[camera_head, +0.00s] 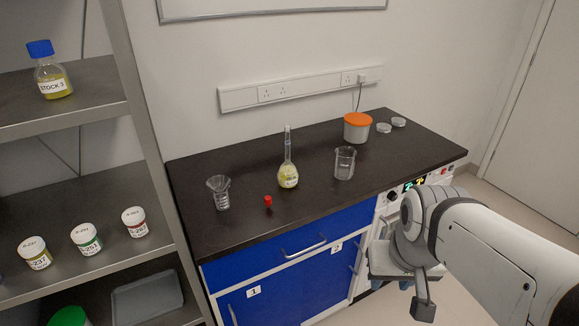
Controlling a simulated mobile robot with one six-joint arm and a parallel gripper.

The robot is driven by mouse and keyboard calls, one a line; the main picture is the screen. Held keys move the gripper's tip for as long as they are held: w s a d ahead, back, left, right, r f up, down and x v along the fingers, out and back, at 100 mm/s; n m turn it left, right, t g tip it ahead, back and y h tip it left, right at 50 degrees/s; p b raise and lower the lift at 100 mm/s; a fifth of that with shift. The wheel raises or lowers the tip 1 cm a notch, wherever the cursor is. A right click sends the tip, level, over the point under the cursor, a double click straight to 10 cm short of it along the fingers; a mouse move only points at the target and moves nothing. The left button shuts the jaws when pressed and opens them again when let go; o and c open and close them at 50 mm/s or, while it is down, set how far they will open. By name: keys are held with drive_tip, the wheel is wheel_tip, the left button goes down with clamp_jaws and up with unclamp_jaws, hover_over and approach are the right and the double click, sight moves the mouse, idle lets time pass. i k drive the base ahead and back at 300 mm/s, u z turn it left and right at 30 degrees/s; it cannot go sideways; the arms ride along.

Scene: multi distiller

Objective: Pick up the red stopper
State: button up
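The red stopper (268,201) is on the black bench top (240,228), near its front edge. A volumetric flask (288,176) with yellow contents stands behind it to the right. A glass beaker with a funnel-like top (221,192) stands to its left. My gripper (421,303) is at the lower right, in front of the bench and well away from the stopper. One dark finger shows hanging down. My wrist hides much of the rest, so its opening cannot be judged.
An empty-looking beaker (344,163) and an orange-lidded tub (357,127) stand farther right, near small clear dishes (391,125). A metal shelf unit (128,90) with jars and a blue-capped bottle (50,71) rises at the left. The bench front around the stopper is clear.

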sight(267, 199)
drive_tip(key=u, duration=0.1)
drive_tip(key=i, duration=0.9)
drive_tip(key=z, duration=0.05)
